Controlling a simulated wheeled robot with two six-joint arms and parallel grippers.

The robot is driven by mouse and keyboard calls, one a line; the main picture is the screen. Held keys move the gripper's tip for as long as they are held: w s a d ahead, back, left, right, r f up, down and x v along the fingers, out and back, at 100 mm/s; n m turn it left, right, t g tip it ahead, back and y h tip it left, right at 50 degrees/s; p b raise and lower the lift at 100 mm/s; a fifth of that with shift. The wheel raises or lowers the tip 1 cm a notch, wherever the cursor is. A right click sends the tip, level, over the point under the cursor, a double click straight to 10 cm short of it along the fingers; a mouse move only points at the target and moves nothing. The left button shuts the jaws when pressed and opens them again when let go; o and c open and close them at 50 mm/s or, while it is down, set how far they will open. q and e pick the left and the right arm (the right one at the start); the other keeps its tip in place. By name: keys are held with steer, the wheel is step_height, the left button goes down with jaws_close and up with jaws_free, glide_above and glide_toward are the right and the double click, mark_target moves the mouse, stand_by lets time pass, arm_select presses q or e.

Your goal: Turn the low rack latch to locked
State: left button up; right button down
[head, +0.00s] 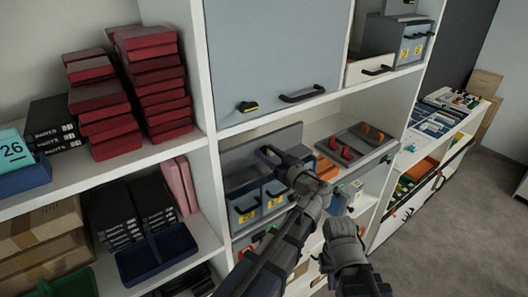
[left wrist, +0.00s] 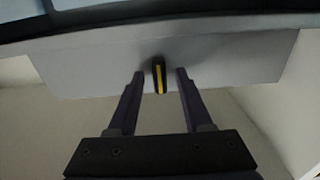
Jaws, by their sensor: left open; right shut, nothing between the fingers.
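A latch lever (left wrist: 159,76), black with a yellow stripe, stands on a pale grey panel (left wrist: 220,62) in the left wrist view. It points nearly straight up and down in that picture. My left gripper (left wrist: 159,78) is open, with one finger on each side of the lever and a gap on both sides. In the head view my left gripper (head: 268,154) is in front of a grey panel in the middle shelf bay, and I cannot make out this lever there. My right gripper (head: 345,193) is shut and empty, lower and to the right.
A grey door (head: 275,55) above carries another black and yellow latch (head: 248,106) and a black handle (head: 302,94). Grey bins (head: 258,207) sit close below my left gripper. A tray with red and orange parts (head: 352,145) lies to the right. Floor at the right is clear.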

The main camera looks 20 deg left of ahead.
arm_select(q)
steer(key=shift+d, duration=0.15)
steer(key=shift+s, duration=0.1)
steer(key=shift+c, duration=0.8)
steer(key=shift+a, duration=0.2)
steer(key=c, duration=0.3)
steer(key=shift+d, duration=0.1)
jaws_close()
